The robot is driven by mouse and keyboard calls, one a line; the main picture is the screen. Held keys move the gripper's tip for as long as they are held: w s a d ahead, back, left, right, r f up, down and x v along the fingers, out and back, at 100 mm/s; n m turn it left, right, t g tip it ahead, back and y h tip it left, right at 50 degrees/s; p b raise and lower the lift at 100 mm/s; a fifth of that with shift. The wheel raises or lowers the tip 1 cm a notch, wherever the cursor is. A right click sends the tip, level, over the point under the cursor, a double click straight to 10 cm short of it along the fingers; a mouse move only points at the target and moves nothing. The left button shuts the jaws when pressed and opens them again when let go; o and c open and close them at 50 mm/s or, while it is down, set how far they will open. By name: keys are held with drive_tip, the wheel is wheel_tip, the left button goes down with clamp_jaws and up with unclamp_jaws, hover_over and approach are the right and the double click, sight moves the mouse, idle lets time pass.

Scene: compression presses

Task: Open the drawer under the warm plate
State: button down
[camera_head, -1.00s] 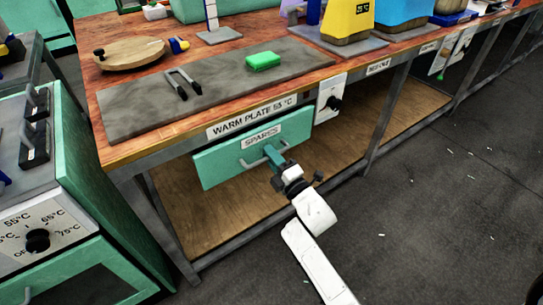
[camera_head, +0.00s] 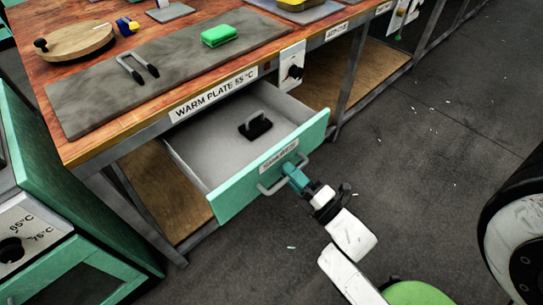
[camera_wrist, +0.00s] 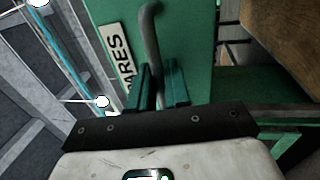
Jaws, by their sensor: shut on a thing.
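The drawer under the warm plate has a green front (camera_head: 240,192) and stands well out from the bench, in the head view. Its grey inside (camera_head: 205,140) shows, with a small black handled thing (camera_head: 256,125) lying in it. My gripper (camera_head: 296,176) is shut on the drawer's grey bar handle (camera_head: 268,188). In the wrist view my gripper's fingers (camera_wrist: 160,85) close around the handle (camera_wrist: 150,40), beside the label "SPARES" (camera_wrist: 118,62). The grey warm plate (camera_head: 190,65) lies on the bench above, over the label "WARM PLATE 55 °C" (camera_head: 213,95).
A round wooden board (camera_head: 75,42) is at the back left. A green press cabinet (camera_head: 60,220) stands at the left. The floor (camera_head: 420,130) at the right is largely clear.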

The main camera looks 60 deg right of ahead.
drive_tip(key=r+v, duration=0.1)
drive_tip(key=v, duration=0.5)
drive_tip(key=shift+s, duration=0.2)
drive_tip(key=shift+a, duration=0.1)
drive_tip(key=c, duration=1.3)
unclamp_jaws()
drive_tip(key=v, duration=1)
drive_tip(key=shift+s, duration=0.4)
drive_tip(key=shift+a+f, duration=0.1)
